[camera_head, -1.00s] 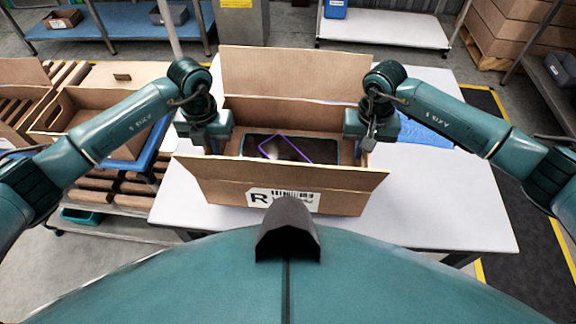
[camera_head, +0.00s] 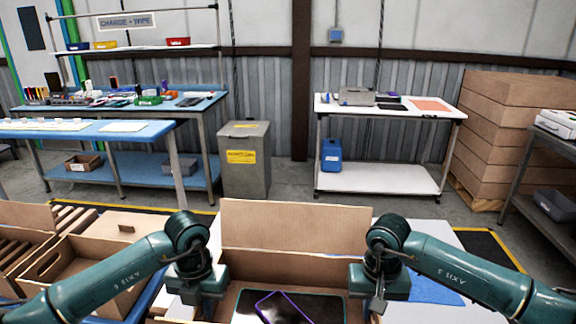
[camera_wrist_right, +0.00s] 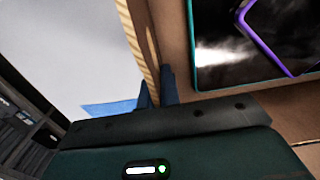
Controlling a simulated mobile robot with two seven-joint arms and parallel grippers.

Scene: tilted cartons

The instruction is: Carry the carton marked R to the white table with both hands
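The open brown carton (camera_head: 290,228) stands in front of me with its far flap up. The R label on its near side is out of view now. Inside lie a teal-edged dark tablet and a purple-edged one (camera_head: 284,308). My left gripper (camera_head: 209,306) is at the carton's left wall; its fingertips are not clear. My right gripper (camera_head: 375,303) is at the right wall. In the right wrist view its blue fingers (camera_wrist_right: 157,92) closely straddle that wall (camera_wrist_right: 140,45). A white-topped table (camera_head: 390,108) stands against the back wall at right.
A white work surface (camera_head: 425,313) lies around the carton. A grey bin (camera_head: 245,165), blue benches (camera_head: 90,130) and stacked brown boxes (camera_head: 495,140) stand behind. The far white table carries a grey box (camera_head: 355,97), dark flat items and an orange sheet. Open floor lies before it.

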